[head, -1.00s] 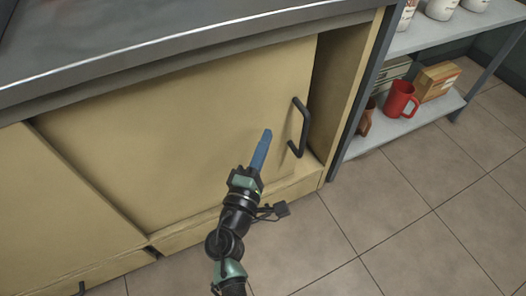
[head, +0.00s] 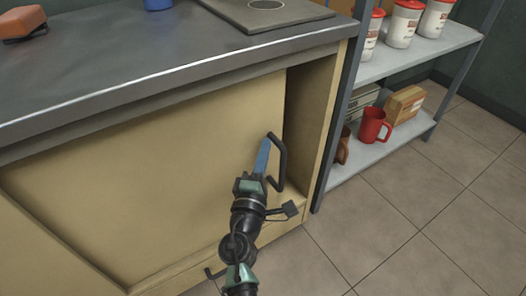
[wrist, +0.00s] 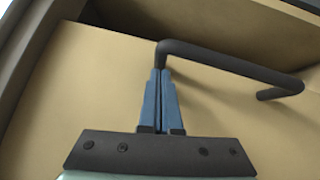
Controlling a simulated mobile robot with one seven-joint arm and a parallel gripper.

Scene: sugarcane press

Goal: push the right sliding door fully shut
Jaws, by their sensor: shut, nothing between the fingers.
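The right sliding door (head: 150,170) is a tan panel under the metal counter. A dark gap (head: 305,130) shows between its right edge and the cabinet's right side wall, so it stands partly open. Its black bar handle (head: 281,162) is near that right edge and also shows in the wrist view (wrist: 225,62). My gripper (head: 265,142) has its blue fingers shut together and empty. The fingertips are right beside the handle, on its left in the head view. In the wrist view the fingertips (wrist: 161,75) are at one end of the handle bar; whether they touch it I cannot tell.
The metal counter (head: 150,75) overhangs the door. A shelf unit (head: 400,65) with red-lidded jars (head: 403,22), a red mug (head: 373,125) and boxes (head: 404,104) stands to the right. The tiled floor (head: 400,200) in front is clear.

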